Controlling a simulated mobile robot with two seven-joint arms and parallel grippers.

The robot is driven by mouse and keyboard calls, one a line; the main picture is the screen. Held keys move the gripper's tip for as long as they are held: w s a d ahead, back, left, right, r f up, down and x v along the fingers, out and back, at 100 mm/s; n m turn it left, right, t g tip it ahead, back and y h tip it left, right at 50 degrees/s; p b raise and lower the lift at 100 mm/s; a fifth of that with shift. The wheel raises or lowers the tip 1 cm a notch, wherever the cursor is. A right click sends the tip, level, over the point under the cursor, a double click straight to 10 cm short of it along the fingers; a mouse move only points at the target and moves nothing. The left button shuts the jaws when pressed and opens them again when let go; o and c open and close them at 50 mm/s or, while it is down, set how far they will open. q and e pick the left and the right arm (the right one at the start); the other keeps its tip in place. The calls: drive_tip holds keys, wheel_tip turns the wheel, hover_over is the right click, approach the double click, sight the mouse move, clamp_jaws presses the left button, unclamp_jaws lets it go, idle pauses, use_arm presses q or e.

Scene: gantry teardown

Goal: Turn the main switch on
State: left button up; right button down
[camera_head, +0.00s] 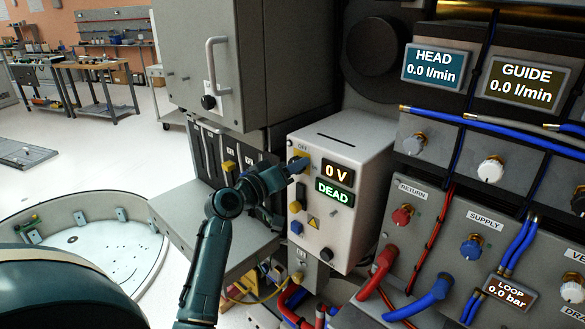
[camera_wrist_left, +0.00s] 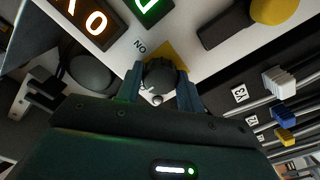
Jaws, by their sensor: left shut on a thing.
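The main switch is a dark rotary knob on a yellow plate (camera_head: 303,154) at the upper left of the white power box (camera_head: 345,133). An "OFF" label shows above it. My left gripper (camera_head: 298,166) reaches the box from the left and hides most of the knob. In the left wrist view the dark knob of the main switch (camera_wrist_left: 160,76) sits between the two fingers of my left gripper (camera_wrist_left: 161,90), which is shut on it. An upside-down "ON" label shows beside the plate there. The box displays read "0 V" and "DEAD". My right gripper is not in view.
Below the switch the box has several small buttons and a yellow warning triangle (camera_head: 313,222). A valve panel with hoses and a red knob (camera_head: 402,215) stands at right. A grey cabinet (camera_head: 205,60) with a handle is above left. A round white basin (camera_head: 85,235) lies at left.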

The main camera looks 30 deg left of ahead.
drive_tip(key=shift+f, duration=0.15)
use_arm(q)
drive_tip(key=m+b, duration=0.4)
drive_tip(key=m, duration=1.3)
drive_tip(key=shift+m, duration=0.4)
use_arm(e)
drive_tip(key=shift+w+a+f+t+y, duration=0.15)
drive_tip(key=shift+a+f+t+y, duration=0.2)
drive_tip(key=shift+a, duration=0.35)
